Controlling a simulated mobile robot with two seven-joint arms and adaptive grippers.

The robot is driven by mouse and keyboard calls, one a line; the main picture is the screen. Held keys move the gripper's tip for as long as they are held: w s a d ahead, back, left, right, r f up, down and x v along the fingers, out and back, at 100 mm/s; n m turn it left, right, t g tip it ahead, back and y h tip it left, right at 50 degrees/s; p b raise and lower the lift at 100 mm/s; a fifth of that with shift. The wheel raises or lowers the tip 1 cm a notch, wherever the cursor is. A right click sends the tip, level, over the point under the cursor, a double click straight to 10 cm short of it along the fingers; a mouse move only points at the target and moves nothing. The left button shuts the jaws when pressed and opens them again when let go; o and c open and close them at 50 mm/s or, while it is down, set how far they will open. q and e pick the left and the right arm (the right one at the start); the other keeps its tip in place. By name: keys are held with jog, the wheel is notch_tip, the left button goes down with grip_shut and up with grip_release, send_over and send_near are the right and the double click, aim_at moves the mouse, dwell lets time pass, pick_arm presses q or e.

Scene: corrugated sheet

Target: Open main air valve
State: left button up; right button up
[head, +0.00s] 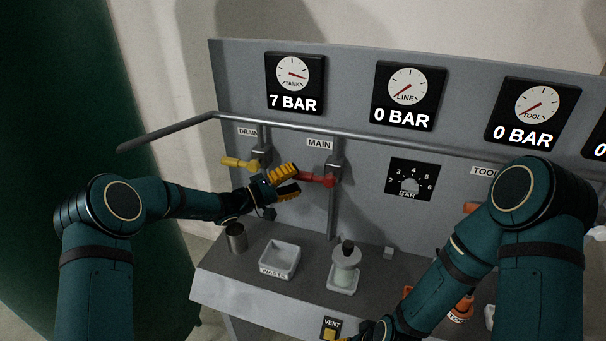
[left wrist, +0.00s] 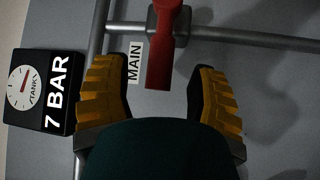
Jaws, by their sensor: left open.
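The main air valve has a red lever (head: 316,180) below the MAIN label (head: 319,144). The lever points left, across its vertical pipe (head: 334,212). My left gripper (head: 291,179) is open at the lever's free end. In the left wrist view the red lever (left wrist: 160,62) reaches between the open fingers of my left gripper (left wrist: 162,72), with a gap on both sides. The tank gauge (head: 294,83) reads 7 BAR and the line gauge (head: 405,96) reads 0 BAR. My right gripper is mostly cut off at the bottom edge, its fingers unclear.
A yellow drain lever (head: 238,163) is just left of my left gripper. A horizontal rail (head: 400,149) runs above the valves.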

aim_at(303, 176)
pick_arm(q)
jog(key=shift+x, duration=1.5)
grip_shut()
